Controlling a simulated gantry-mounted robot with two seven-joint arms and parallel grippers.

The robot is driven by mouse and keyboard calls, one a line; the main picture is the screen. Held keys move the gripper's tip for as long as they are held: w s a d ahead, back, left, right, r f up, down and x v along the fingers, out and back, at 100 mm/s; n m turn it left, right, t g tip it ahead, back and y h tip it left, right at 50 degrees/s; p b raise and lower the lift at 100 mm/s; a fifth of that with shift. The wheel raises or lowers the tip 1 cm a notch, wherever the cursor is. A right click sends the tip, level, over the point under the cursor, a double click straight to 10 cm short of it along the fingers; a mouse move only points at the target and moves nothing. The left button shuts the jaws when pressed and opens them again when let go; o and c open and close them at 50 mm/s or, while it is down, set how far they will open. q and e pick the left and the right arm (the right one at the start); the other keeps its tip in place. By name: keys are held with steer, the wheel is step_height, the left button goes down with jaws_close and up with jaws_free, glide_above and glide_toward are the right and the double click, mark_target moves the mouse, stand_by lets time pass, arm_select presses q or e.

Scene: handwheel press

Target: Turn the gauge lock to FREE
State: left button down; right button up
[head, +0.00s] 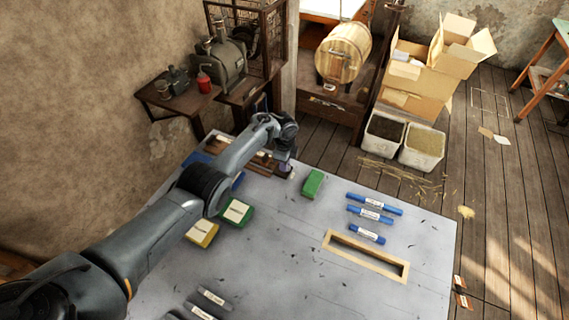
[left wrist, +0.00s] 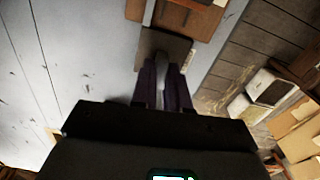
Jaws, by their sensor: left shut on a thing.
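My left gripper (head: 285,168) is at the far edge of the grey table, beside a brown wooden fixture (head: 262,161). In the left wrist view its two dark purple fingers (left wrist: 164,88) are closed on a narrow pale grey piece (left wrist: 163,72), which looks like the gauge lock's handle. This piece stands in front of a small dark brown plate (left wrist: 178,47). No FREE marking can be read, and my arm and gripper hide much of the fixture in the head view. My right gripper is not in view.
Dark grey pieces (head: 214,298) lie at the near edge.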

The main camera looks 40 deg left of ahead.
arm_select(q)
steer(key=shift+m, duration=0.5)
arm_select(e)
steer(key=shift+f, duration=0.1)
arm_select(q)
steer(key=c, duration=1.1)
jaws_free()
steer(key=shift+d, duration=0.1)
step_height(320, 180, up, 11)
steer(key=p, duration=0.4)
steer(key=shift+f, duration=0.1)
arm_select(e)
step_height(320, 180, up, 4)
